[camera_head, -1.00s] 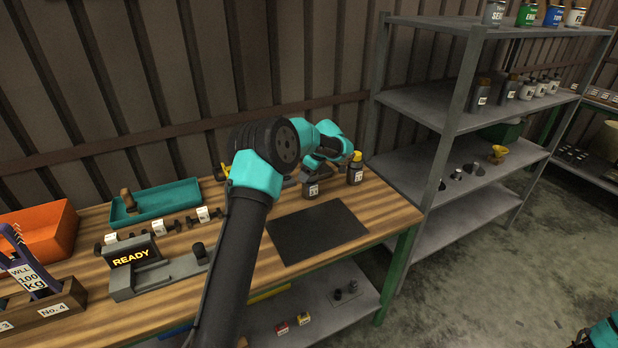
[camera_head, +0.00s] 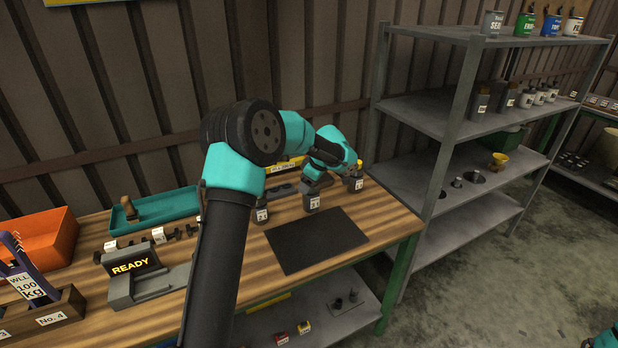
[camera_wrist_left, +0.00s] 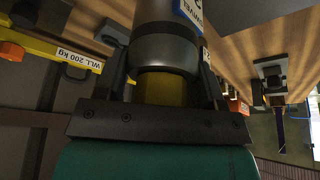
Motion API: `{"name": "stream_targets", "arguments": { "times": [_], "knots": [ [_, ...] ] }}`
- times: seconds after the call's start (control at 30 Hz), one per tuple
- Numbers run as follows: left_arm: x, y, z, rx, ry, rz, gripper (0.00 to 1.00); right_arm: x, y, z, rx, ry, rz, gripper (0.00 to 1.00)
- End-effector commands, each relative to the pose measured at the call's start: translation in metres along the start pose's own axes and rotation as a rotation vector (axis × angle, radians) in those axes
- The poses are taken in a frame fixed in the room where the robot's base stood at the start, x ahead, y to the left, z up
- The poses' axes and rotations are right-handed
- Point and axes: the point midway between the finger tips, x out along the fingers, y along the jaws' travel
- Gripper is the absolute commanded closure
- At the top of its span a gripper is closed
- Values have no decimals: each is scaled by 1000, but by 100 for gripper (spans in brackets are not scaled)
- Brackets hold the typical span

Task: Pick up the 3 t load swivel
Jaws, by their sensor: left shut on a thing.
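The load swivel (camera_wrist_left: 165,48) is a dark grey cylinder with a yellow part (camera_wrist_left: 163,90) between my fingers in the left wrist view. It has a blue and white label ending in "SWIVEL"; the load figure is not readable. My left gripper (camera_wrist_left: 163,82) is shut on it, one finger on each side.
Two more labelled blocks (camera_head: 311,201) (camera_head: 261,214) stand to the left. A black mat (camera_head: 316,241) lies in front, empty. A grey fixture with a "READY" display (camera_head: 136,267), a teal tray (camera_head: 154,212) and an orange bin (camera_head: 40,238) are further left. Metal shelves (camera_head: 440,105) stand right.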

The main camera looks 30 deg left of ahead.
Motion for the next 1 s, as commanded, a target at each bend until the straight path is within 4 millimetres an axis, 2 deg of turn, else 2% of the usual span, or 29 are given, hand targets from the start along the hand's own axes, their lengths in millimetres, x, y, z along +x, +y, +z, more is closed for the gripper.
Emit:
{"name": "stream_targets", "arguments": {
  "times": [0.2,0.5,1.0],
  "knots": [
    [-13,-37,17,1,0,2,100,0,0,0,0,0,0,57],
    [-23,-70,32,0,0,2,100,0,0,0,0,0,0,57],
    [-24,-76,35,-1,0,2,100,0,0,0,0,0,0,57]
  ]
}}
